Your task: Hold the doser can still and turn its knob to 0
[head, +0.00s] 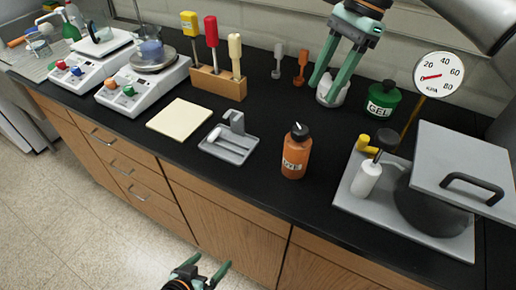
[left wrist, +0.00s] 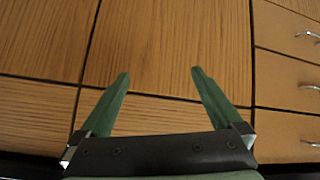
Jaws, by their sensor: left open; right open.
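An orange bottle marked DYE (head: 295,158) stands upright near the counter's front edge in the head view. Its black knob-like top (head: 300,131) bears a white mark; no scale is readable. A green can marked GEL (head: 382,100) with a black top stands further back. I cannot tell for certain which is the doser can. My right gripper (head: 326,92) is open, pointing down at a small white object (head: 331,91) at the back; contact is unclear. My left gripper (head: 211,262) is open and empty, low in front of the cabinets; the left wrist view shows its fingers (left wrist: 158,82) apart.
A tray with a white roll (head: 236,153), a beige pad (head: 180,120) and a screwdriver rack (head: 218,83) stand left of the bottle. To its right are a gauge (head: 438,76) and a grey lidded apparatus (head: 460,165). The counter around the bottle is clear.

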